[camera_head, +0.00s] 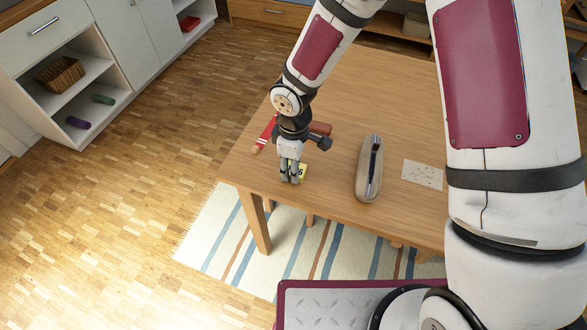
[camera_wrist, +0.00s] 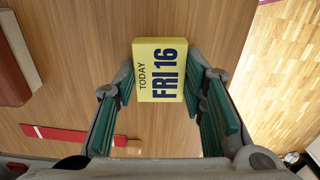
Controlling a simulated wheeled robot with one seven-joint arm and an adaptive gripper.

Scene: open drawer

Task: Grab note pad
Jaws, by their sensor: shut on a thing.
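The note pad (camera_wrist: 160,70) is a small yellow block printed "TODAY FRI 16". In the wrist view it sits between the green-padded fingers of my gripper (camera_wrist: 163,88), near their tips. My gripper is shut on it. In the head view my gripper (camera_head: 291,180) points down near the left front corner of the wooden table (camera_head: 240,168). The pad's yellow edge (camera_head: 303,171) shows there beside the fingers, which hide most of it. I cannot tell whether the pad touches the tabletop.
A red item (camera_head: 266,132) and a brownish-red object (camera_head: 320,128) lie close behind my gripper. A beige case with a dark top (camera_head: 364,180) and a pale card (camera_head: 422,175) lie to the right. The table's front edge is near.

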